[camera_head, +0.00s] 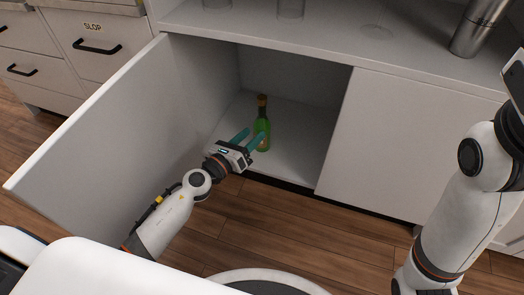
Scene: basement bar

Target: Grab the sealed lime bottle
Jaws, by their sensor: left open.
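A green lime bottle (263,122) with a dark brown cap stands upright on the floor of an open white cabinet (300,150). My left gripper (248,137) reaches into the cabinet opening with its two teal fingers apart. The fingertips are at the bottle's left and front; the right finger covers part of its label. I cannot tell whether a finger touches the bottle. My right arm (475,200) is at the right side, and its gripper's fingers are out of view.
The open cabinet door (110,130) stands to the left of my left arm. A closed door (400,140) is on the right. The counter above holds a metal shaker (478,28) and clear glasses (291,8). Drawers (95,48) stand at the far left. The rest of the cabinet is empty.

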